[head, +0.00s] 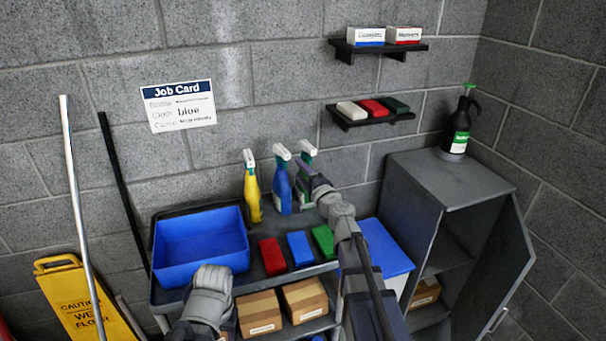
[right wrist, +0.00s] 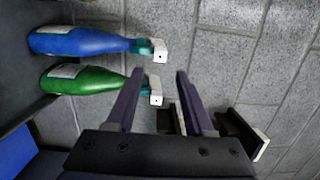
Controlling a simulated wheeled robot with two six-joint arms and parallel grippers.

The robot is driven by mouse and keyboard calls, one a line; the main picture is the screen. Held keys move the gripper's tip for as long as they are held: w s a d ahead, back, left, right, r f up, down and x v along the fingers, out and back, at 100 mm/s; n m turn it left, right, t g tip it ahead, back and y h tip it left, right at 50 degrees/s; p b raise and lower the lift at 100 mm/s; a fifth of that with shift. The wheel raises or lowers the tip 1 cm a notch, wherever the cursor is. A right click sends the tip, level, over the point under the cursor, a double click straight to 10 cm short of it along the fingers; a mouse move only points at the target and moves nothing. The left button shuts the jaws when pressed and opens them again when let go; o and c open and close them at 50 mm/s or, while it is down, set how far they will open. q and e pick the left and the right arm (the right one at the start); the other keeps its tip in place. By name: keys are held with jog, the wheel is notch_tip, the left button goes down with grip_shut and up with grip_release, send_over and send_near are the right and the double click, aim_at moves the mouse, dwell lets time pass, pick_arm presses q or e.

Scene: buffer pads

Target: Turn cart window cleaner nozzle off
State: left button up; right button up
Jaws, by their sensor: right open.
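Three spray bottles stand upright at the back of the cart (head: 290,281): a yellow one (head: 253,195), a blue one (head: 282,190) and a green one (head: 305,190). Their labels are too small to read. Each has a white and teal spray head. My right gripper (head: 303,168) is open and empty in front of the green bottle and hides part of it. In the right wrist view, the green bottle's nozzle (right wrist: 156,86) shows partly behind one finger and in the gap between the fingers (right wrist: 160,75); contact cannot be told. My left gripper is not visible, only my left arm.
The cart also holds a blue tub (head: 200,245), red, blue and green cloths (head: 300,248) and cartons below. A job card (head: 178,105) reads "blue". A grey cabinet (head: 450,180) with an open door carries a black sprayer (head: 461,125). Two shelves (head: 370,120) hang above.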

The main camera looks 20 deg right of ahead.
aim_at(288, 157)
jog(key=shift+w+a, duration=0.25)
jog(key=shift+w, duration=1.1)
jog(key=shift+w+a, duration=0.25)
jog(key=shift+w, duration=1.15)
jog(key=shift+w+a, duration=0.25)
jog(key=shift+w, duration=1.1)
jog(key=shift+c, duration=0.4)
jog(key=c, duration=0.6)
jog(key=n, duration=0.4)
jog(key=shift+n, duration=0.4)
jog(key=shift+c, duration=0.2)
jog(key=n, duration=0.9)
jog(key=shift+n, duration=0.4)
jog(key=shift+o, duration=0.2)
jog(key=n, duration=0.4)
